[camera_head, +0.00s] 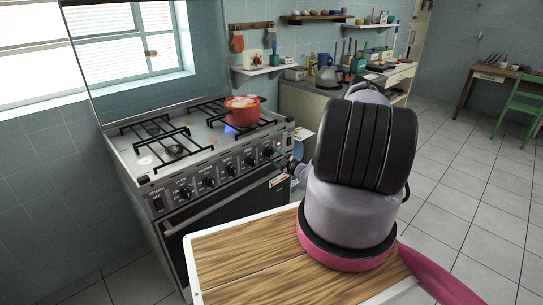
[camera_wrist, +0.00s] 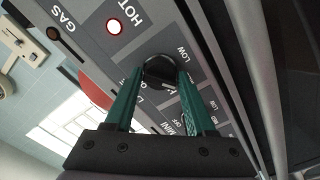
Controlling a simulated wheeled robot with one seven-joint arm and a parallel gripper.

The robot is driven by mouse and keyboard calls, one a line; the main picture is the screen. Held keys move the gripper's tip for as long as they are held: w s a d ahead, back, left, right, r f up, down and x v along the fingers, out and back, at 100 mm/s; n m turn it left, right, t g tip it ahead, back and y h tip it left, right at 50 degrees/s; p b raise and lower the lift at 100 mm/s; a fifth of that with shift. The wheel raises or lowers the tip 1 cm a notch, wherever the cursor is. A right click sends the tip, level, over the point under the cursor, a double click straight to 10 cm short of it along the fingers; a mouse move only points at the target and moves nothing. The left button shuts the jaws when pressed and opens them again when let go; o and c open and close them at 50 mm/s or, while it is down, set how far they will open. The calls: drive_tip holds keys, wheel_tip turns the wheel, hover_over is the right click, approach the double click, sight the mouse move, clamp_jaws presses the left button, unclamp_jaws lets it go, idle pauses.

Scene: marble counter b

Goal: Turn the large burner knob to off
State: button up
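The stove (camera_head: 200,160) has a row of black knobs along its front panel. My gripper (camera_head: 278,157) is at the right end of that row, beside the rightmost visible knob (camera_head: 268,151). In the wrist view, a round black knob (camera_wrist: 160,72) sits between the green fingertips of my gripper (camera_wrist: 161,78), one finger on each side. The fingers look very close to the knob, but firm contact cannot be told. Markings around it include "LOW" and "OFF". A blue flame (camera_head: 231,130) shows under the red pot (camera_head: 243,109).
A "HOT" light (camera_wrist: 114,27) glows on the panel near the knob. The oven handle (camera_head: 215,199) runs below the knobs. A wooden-topped surface (camera_head: 240,262) lies in front of the stove. A counter with a kettle (camera_head: 329,77) stands to the right. Open tiled floor lies further right.

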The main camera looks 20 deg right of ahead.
drive_tip(key=c, duration=0.4)
drive_tip(key=shift+o, duration=0.2)
drive_tip(key=m, duration=0.5)
drive_tip(key=shift+m, duration=0.3)
drive_tip(key=m, duration=0.5)
drive_tip(key=shift+m, duration=0.3)
drive_tip(key=o, duration=1)
drive_tip(key=shift+c, duration=0.2)
